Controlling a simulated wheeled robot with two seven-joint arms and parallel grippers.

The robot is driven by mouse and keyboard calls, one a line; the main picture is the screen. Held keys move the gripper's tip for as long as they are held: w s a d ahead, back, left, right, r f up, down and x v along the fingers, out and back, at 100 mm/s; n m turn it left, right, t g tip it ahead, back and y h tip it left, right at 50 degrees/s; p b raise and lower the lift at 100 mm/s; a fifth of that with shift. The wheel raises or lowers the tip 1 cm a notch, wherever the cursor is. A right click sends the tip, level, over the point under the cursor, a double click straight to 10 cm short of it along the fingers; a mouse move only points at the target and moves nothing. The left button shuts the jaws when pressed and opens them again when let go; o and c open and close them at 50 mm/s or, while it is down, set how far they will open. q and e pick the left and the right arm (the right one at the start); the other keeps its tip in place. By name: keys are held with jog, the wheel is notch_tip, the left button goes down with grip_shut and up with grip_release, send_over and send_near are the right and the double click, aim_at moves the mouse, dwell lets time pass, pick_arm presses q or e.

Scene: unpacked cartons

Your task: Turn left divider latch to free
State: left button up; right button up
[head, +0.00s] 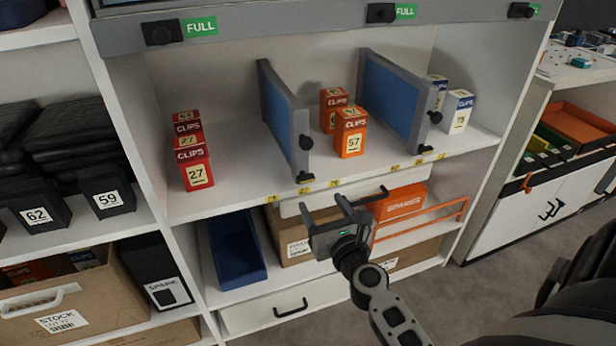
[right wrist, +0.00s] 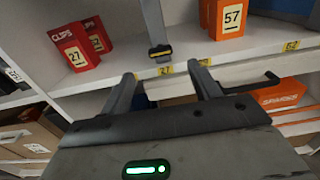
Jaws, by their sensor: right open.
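The left divider (head: 282,115) is a blue panel in a grey frame, standing on the upper shelf. Its front post carries a black knob (head: 305,142). A small dark latch piece (head: 304,177) sits at the post's foot by the shelf edge. In the right wrist view that latch piece (right wrist: 159,52) shows a yellow stripe lying roughly crosswise; the knob is out of that view. My right gripper (head: 322,203) is open and empty, below and in front of the shelf edge. In the right wrist view its fingertips (right wrist: 166,74) lie either side of the post's foot, apart from it.
Red clip boxes (head: 195,165) stand left of the divider and orange boxes (head: 350,132) right of it. A second divider (head: 395,95) stands further right. Below the shelf are a white drawer front with a black handle (head: 376,194), a blue bin (head: 237,248) and cartons.

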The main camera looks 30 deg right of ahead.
aim_at(307, 180)
jog(key=x, duration=0.9)
jog(key=shift+w, duration=0.2)
jog(key=c, duration=1)
